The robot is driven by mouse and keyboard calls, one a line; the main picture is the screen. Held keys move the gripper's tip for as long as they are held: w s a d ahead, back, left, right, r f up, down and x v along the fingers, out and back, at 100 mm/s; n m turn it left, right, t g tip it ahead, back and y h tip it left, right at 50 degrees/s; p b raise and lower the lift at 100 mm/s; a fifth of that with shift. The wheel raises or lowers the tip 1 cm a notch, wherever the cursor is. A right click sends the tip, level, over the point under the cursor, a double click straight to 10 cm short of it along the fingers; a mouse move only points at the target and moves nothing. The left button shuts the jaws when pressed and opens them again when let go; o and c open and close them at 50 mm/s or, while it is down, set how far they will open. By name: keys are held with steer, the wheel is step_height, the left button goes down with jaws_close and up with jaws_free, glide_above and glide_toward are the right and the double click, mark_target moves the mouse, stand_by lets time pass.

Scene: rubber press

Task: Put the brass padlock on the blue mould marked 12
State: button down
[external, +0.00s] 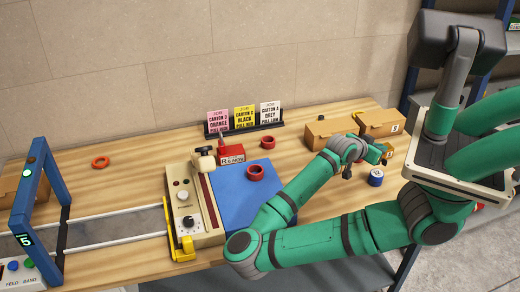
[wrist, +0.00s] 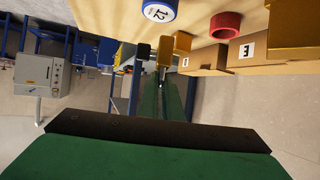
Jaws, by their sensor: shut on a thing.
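The brass padlock (wrist: 165,52) is between the dark fingers of my gripper (wrist: 163,50) in the wrist view. My gripper is shut on it. In the external view my gripper (external: 367,164) is over the right part of the bench, and the padlock is small and hard to make out there. The blue mould marked 12 (wrist: 159,10) is a round, white-topped piece at the top of the wrist view. In the external view the blue mould (external: 376,178) stands on the wood just below and beside my gripper. The padlock is apart from it.
Brown cartons (external: 329,131) stand behind my gripper. A red ring (wrist: 225,25) is near the mould in the wrist view. A blue plate (external: 243,200), a press panel (external: 187,205) and a red box (external: 231,153) are to the left. Job cards (external: 244,118) stand at the back.

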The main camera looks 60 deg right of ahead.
steer(key=shift+f, duration=1.75)
steer(key=shift+f, duration=0.1)
steer(key=c, duration=1.9)
jaws_free()
steer(key=shift+c, duration=0.2)
steer(key=v, duration=1.2)
